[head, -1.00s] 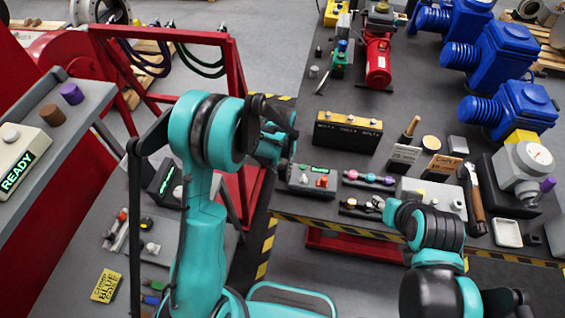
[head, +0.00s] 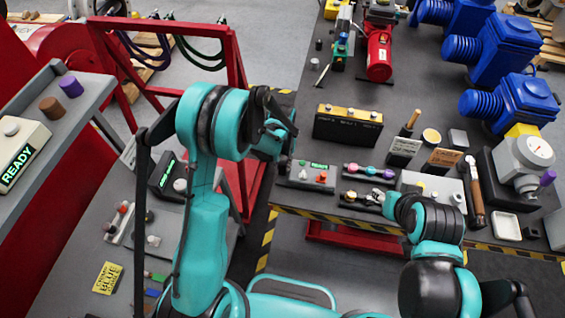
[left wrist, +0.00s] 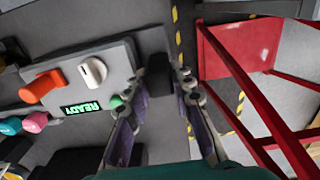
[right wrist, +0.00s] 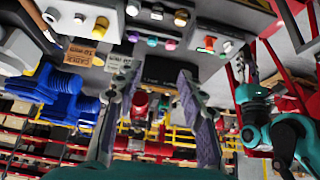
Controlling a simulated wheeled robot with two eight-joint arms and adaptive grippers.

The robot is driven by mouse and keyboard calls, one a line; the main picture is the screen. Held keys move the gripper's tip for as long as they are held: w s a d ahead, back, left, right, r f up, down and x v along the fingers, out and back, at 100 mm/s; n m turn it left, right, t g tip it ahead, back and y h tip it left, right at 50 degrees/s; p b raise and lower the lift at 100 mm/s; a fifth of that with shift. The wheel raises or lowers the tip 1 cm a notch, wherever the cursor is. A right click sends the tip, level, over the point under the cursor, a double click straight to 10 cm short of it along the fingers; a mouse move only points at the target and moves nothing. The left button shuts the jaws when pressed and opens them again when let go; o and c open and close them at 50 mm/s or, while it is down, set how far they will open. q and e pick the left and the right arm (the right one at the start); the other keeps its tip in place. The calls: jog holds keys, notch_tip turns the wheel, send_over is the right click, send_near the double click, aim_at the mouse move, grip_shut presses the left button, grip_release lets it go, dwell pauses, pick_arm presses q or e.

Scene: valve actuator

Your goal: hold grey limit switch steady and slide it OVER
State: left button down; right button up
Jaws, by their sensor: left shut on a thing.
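My left gripper (left wrist: 158,82) has its two fingers on either side of a dark grey block (left wrist: 157,70), which I take to be the limit switch. The block stands at the right side of a light control box (left wrist: 85,85) with an orange lever, a white knob and a lit green READY display. In the head view that box (head: 306,176) sits at the table's near left corner, and my left gripper (head: 279,140) is beside it; the switch is hidden there. My right gripper (right wrist: 158,75) is open, with nothing seen between its fingers.
A row of coloured knobs (head: 369,172) and a grey box (head: 432,186) lie right of the control box. A yellow-topped black box (head: 347,124) stands behind. The table has a striped front edge (head: 330,216). A red frame (left wrist: 250,80) stands close to my left gripper.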

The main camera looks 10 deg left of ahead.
dwell(0.5)
jog(key=m+g, duration=0.7)
jog(key=m, duration=0.2)
send_over(325, 174)
notch_tip(325, 174, down, 11)
jog(key=f, duration=1.1)
jog(key=shift+a+f, duration=0.2)
jog(key=shift+f, duration=0.1)
jog(key=shift+d, duration=0.1)
grip_shut()
